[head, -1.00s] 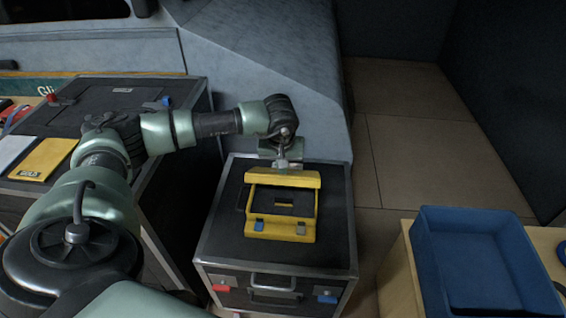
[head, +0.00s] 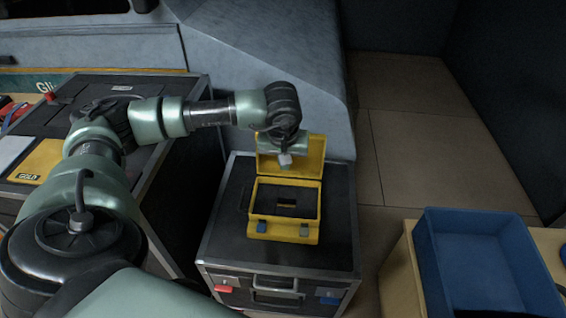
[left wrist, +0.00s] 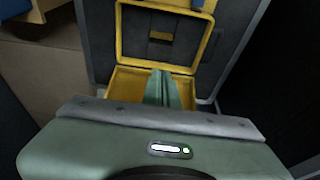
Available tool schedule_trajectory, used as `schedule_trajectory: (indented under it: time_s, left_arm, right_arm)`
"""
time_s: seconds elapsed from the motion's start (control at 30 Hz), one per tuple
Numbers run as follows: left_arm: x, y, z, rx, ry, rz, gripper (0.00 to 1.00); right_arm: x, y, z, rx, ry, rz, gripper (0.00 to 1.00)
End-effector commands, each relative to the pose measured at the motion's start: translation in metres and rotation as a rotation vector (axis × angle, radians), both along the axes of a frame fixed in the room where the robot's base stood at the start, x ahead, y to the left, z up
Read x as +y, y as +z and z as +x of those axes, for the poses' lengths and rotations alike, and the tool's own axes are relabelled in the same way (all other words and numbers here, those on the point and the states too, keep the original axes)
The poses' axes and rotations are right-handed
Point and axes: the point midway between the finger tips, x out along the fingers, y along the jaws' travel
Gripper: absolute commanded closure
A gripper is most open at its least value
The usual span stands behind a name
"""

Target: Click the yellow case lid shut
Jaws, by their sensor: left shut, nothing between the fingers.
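The yellow case (head: 254,212) sits on a black metal-edged flight case. Its lid (head: 312,156) stands open at the back, with its inner face showing. The front of the body has a blue latch and a grey latch. My left gripper (head: 285,160) is shut and empty, pointing down in front of the lid's inner face and above the rear of the body. The left wrist view shows the case body (left wrist: 121,40) and its dark opening, with my closed green fingers (left wrist: 162,90) over the lid (left wrist: 121,85). Whether they touch the lid is unclear. My right gripper is out of view.
The flight case (head: 226,240) has a front handle and red and blue corner latches. A blue bin (head: 432,255) stands on a wooden surface at right. A dark case at left carries a yellow card (head: 40,160). A grey sloped panel (head: 270,55) rises behind.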

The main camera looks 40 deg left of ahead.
Motion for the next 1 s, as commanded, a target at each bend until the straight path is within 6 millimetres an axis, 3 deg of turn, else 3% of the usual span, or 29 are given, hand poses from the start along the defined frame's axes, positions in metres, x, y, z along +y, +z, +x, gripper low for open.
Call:
schedule_trajectory:
  time_s: [0.1, 0.3, 0.57, 0.67, 0.77, 0.87, 1.0]
  left_arm:
    - [-0.011, 0.006, -0.018, -0.001, -0.003, 0.0, 1.0]
    - [-0.022, 0.014, -0.034, -0.001, 0.0, -0.001, 1.0]
    - [-0.024, 0.016, -0.038, 0.001, 0.0, -0.003, 1.0]
    - [-0.04, 0.011, -0.039, 0.002, -0.006, -0.054, 1.0]
    - [-0.083, 0.001, -0.044, 0.011, -0.01, -0.201, 1.0]
    - [-0.152, -0.004, -0.056, 0.042, 0.003, -0.443, 1.0]
    - [-0.255, 0.017, -0.083, 0.138, 0.092, -0.861, 1.0]
  right_arm:
    - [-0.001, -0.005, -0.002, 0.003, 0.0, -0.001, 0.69]
    - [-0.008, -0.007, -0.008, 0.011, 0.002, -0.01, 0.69]
    - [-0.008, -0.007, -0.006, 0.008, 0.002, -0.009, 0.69]
    - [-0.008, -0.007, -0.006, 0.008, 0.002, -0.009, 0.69]
    - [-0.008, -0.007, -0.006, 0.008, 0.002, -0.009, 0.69]
    - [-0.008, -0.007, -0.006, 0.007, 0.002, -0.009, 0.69]
    - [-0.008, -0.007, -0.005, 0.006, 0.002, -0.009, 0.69]
